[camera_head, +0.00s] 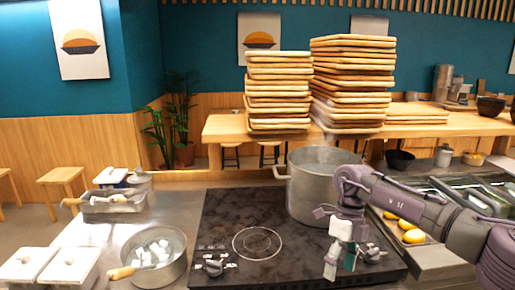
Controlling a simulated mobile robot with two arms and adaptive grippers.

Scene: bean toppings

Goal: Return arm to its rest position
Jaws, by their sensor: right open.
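My right arm comes in from the right, and my right gripper (340,262) points down over the right front of the black cooktop (222,222). The gripper is open, and I see nothing held in it. A dark knob-like part sits close beside its fingers; whether they touch is unclear. The arm and gripper stand in front of a large steel pot (309,186) and hide part of it. My left gripper is not in view.
A saucepan (173,262) with white pieces in it stands left of the cooktop. White-lidded containers (68,267) stand at the front left. Yellow items (412,236) lie in a tray at the right. Tall stacks of wooden trays (352,85) stand behind.

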